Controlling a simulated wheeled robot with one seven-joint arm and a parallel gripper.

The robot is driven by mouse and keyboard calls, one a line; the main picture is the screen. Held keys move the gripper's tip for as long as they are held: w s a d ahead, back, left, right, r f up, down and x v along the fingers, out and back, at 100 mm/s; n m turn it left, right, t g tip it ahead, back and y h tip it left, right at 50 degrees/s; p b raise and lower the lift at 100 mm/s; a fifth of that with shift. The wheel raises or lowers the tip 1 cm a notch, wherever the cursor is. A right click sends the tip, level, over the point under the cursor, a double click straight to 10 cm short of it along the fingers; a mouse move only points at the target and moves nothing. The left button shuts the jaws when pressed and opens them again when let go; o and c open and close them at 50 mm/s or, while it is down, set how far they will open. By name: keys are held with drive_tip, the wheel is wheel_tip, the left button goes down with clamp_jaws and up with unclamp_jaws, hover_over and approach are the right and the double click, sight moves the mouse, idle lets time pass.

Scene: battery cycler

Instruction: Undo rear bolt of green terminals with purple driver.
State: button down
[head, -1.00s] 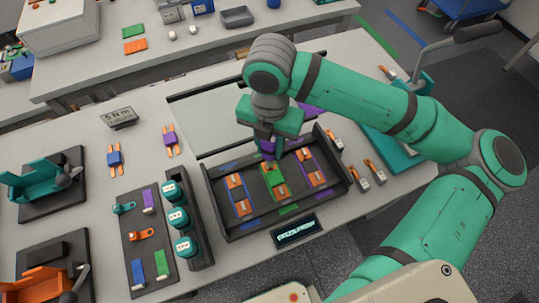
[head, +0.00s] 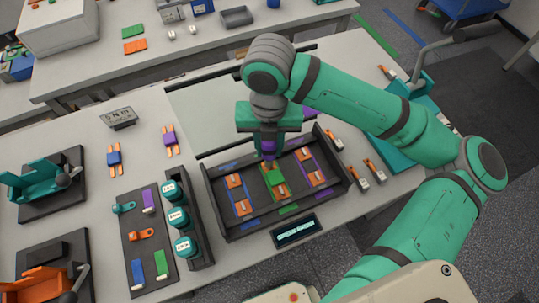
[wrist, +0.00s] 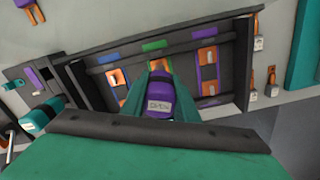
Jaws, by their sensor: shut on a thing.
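My gripper (head: 268,141) is shut on the purple driver (head: 268,151), which points down over the rear end of the green terminals (head: 275,179). The driver's purple body with a white label also shows in the wrist view (wrist: 159,82), between the fingers. The green block lies in the middle of the dark tray, with an orange terminal at its front end (head: 278,197). The driver and gripper hide the rear bolt. I cannot tell whether the tip touches it.
The dark tray (head: 232,233) also holds a blue block (head: 239,196) at left and a purple block (head: 311,168) at right. A small display (head: 296,231) stands in front.

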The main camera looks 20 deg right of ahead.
drive_tip(key=shift+n, duration=1)
drive_tip(key=shift+n, duration=1.5)
drive_tip(key=shift+a, duration=0.1)
drive_tip(key=shift+n, duration=0.5)
drive_tip(key=shift+r, duration=3.05)
